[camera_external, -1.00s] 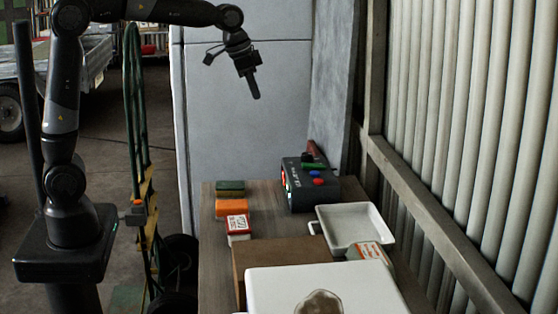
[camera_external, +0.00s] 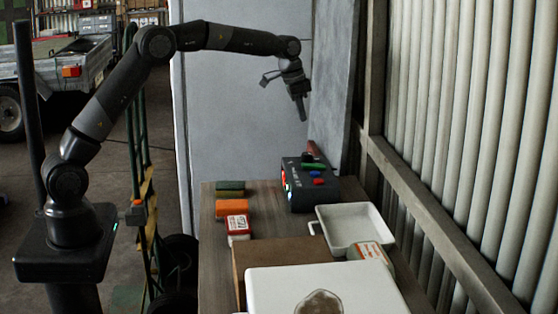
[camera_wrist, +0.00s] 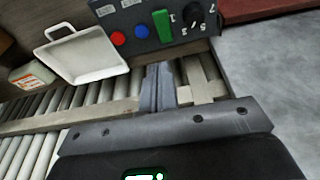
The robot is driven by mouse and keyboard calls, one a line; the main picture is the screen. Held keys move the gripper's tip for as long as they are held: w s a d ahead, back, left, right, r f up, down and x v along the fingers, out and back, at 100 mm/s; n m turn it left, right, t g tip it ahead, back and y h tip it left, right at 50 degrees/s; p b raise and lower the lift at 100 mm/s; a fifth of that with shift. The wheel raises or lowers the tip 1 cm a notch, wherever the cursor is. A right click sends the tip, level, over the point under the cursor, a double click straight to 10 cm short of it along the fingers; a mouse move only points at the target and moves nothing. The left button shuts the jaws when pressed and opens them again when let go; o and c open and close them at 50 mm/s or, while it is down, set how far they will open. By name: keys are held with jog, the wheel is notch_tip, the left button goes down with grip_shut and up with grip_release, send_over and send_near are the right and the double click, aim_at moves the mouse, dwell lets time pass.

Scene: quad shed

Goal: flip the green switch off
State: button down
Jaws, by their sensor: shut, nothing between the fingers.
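The green switch (camera_external: 314,165) is on top of a dark control box (camera_external: 312,195) at the back of the table. In the wrist view the green switch (camera_wrist: 162,26) is a long green piece beside a blue button (camera_wrist: 142,31), a red button (camera_wrist: 118,38) and a black dial (camera_wrist: 190,17). My gripper (camera_external: 303,117) is shut and empty, pointing down above the box and apart from it. In the wrist view its shut fingers (camera_wrist: 158,86) lie below the switch in the picture. I cannot tell the switch's exact tilt.
A white tray (camera_external: 322,213) stands just in front of the control box. Small green (camera_external: 230,188), orange (camera_external: 232,207) and red-white (camera_external: 238,227) boxes sit at the table's left. A ribbed wall (camera_external: 460,120) borders the right. The space above the box is clear.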

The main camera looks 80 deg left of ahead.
aim_at(307, 165)
jog(key=shift+a+f, duration=0.15)
jog(key=x, duration=0.8)
jog(key=s+x, duration=0.1)
jog(key=x, duration=0.4)
jog(key=shift+f, duration=0.5)
jog(key=shift+s+f, duration=0.35)
jog(key=shift+f, duration=0.2)
jog(key=shift+w+r, duration=0.1)
jog(key=shift+w, duration=0.05)
